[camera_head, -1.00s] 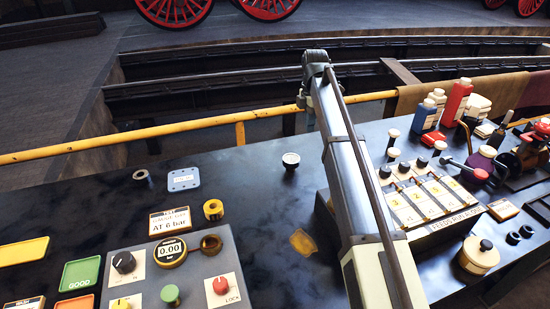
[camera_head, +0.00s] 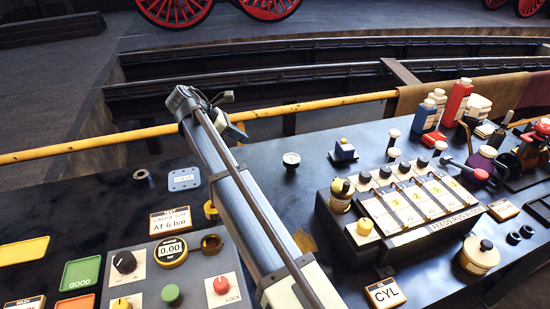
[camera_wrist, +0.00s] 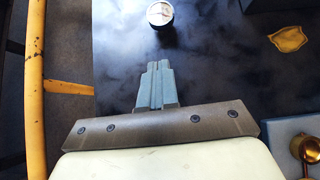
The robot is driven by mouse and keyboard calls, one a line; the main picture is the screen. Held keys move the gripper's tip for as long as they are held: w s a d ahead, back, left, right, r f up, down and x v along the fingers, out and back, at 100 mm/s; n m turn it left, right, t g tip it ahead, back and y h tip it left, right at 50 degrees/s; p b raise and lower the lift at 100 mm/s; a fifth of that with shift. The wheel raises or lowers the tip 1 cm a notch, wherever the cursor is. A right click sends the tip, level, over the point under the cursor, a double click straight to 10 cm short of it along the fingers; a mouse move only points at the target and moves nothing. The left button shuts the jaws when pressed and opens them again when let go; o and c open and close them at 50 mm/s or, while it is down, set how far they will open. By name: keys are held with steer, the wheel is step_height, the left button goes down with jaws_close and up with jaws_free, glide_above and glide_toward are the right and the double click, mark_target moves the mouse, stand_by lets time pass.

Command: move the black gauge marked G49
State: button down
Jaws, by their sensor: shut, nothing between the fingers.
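A small round gauge with a pale dial (camera_head: 291,160) stands on the dark bench, right of my arm in the head view. Its marking is too small to read. It also shows at the top of the wrist view (camera_wrist: 160,13), just beyond my fingertips and apart from them. My gripper (camera_wrist: 157,66) is shut and empty, its blue-grey fingers pressed together. In the head view my gripper (camera_head: 234,130) is partly hidden behind the end of my arm, near the yellow rail.
A test panel with a 0.00 display (camera_head: 171,250) and a brass cup (camera_head: 212,243) stands left of my arm. A blue plate (camera_head: 184,179) lies behind it. A block of numbered levers (camera_head: 405,205) stands right. A yellow rail (camera_head: 75,147) runs along the back.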

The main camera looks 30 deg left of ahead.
mark_target(297, 156)
steer(key=x, duration=0.4)
steer(key=s+a+f+x, duration=0.1)
steer(key=x, duration=0.4)
steer(key=f+x, duration=0.1)
steer(key=x, duration=0.3)
steer(key=shift+s+f, duration=0.1)
steer(key=shift+f, duration=0.1)
steer(key=shift+w+d+r, duration=0.1)
steer(key=shift+w+d, duration=1.2)
steer(key=shift+w, duration=0.1)
steer(key=w+d, duration=0.4)
steer(key=shift+w+d, duration=0.25)
steer(key=shift+w, duration=0.1)
